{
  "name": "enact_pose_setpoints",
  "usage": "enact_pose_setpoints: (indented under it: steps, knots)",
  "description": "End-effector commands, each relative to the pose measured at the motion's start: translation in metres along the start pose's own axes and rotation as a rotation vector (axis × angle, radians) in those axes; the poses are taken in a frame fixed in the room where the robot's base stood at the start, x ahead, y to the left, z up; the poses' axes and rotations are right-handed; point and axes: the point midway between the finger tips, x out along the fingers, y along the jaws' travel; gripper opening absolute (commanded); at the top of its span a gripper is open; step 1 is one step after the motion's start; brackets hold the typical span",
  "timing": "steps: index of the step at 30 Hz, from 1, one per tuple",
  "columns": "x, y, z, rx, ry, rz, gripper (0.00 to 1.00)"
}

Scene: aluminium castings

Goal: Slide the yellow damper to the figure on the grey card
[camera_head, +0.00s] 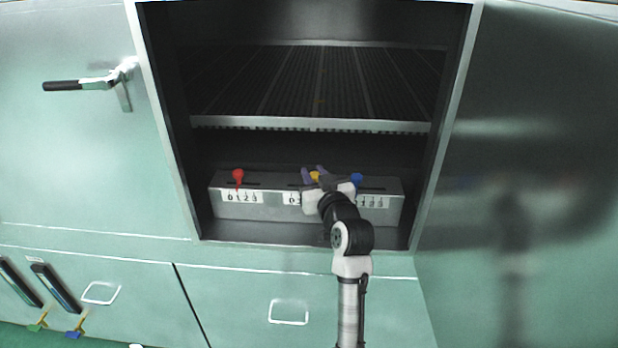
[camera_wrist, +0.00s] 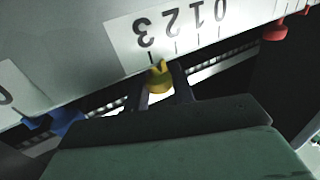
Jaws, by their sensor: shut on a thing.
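The yellow damper (camera_head: 315,176) is the middle knob on the grey slotted box inside the open cabinet. My gripper (camera_head: 313,171) is shut on it; in the wrist view the yellow knob (camera_wrist: 160,76) sits between my two fingers (camera_wrist: 162,90). Its white scale plate (camera_wrist: 180,30) appears upside down in the wrist view, with figures 0 to 3. The knob's tip points near the tick of the 3, toward the side of the 2; the exact alignment is hard to tell. I cannot make out a grey card with a figure in either view.
A red knob (camera_head: 238,175) is left of the yellow one and a blue knob (camera_head: 356,178) right, on the same box (camera_head: 250,209). A slatted rack (camera_head: 310,126) spans above. Cabinet side walls flank the opening. A door handle (camera_head: 85,84) is at upper left.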

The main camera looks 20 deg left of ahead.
Motion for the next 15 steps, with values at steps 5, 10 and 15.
enact_pose_setpoints:
  steps: [5,10,15]
  knots:
    - [-0.0045,0.011,0.0001,-0.001,0.001,0.005,0.0]
    - [-0.0048,0.0121,0.0003,-0.001,0.0,0.008,0.27]
    - [-0.0046,0.0114,0.0003,-0.001,0.0,0.006,0.44]
